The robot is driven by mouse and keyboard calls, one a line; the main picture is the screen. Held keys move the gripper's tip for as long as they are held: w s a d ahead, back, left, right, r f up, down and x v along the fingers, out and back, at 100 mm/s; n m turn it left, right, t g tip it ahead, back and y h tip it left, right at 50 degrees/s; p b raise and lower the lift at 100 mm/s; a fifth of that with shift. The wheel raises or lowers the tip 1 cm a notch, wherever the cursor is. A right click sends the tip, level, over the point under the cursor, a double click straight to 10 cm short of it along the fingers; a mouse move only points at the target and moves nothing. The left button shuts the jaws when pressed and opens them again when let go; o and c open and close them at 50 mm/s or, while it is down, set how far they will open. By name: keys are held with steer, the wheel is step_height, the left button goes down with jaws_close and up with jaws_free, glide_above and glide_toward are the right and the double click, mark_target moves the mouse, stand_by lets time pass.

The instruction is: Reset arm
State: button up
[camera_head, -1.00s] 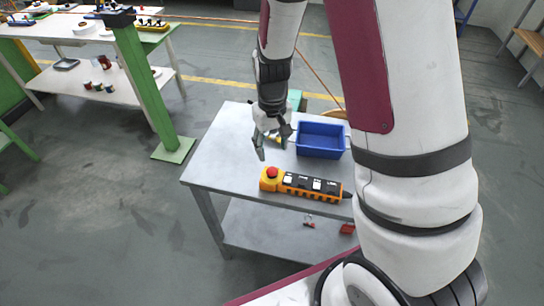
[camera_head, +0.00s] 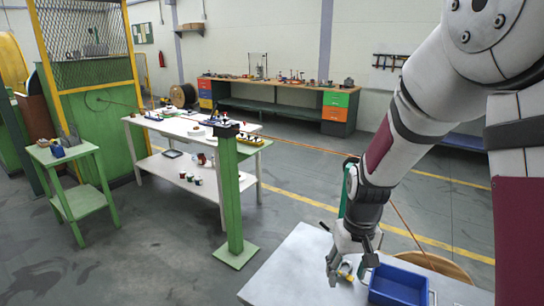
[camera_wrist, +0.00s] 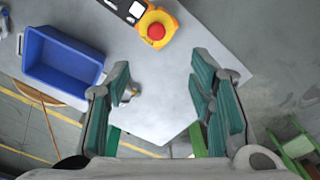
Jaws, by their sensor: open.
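My gripper (camera_head: 347,272) hangs over the near grey table (camera_head: 290,272) in the head view, its fingers apart and nothing between them. The wrist view shows the same two green-padded fingers spread wide (camera_wrist: 162,105), with the grey table (camera_wrist: 170,75) below them. My arm comes in from the right of the head view.
A blue bin (camera_head: 398,287) stands on the table beside my gripper. The yellow pendant with a red button (camera_wrist: 157,29) lies on the table. A green post (camera_head: 230,190), white table (camera_head: 180,133) and workbench (camera_head: 270,90) stand beyond. Open floor lies left.

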steer(key=s+r+t, duration=0.2)
steer(key=s+r, duration=0.4)
steer(key=r, duration=0.8)
steer(key=s+r+t, duration=0.3)
steer(key=s+r, duration=0.4)
steer(key=s, duration=0.4)
steer(key=shift+s+a+b, duration=0.15)
steer(key=shift+s+b, duration=0.25)
steer(key=shift+b, duration=0.05)
steer(key=shift+d+m, duration=0.2)
steer(key=shift+m, duration=0.1)
steer(key=shift+d, duration=0.1)
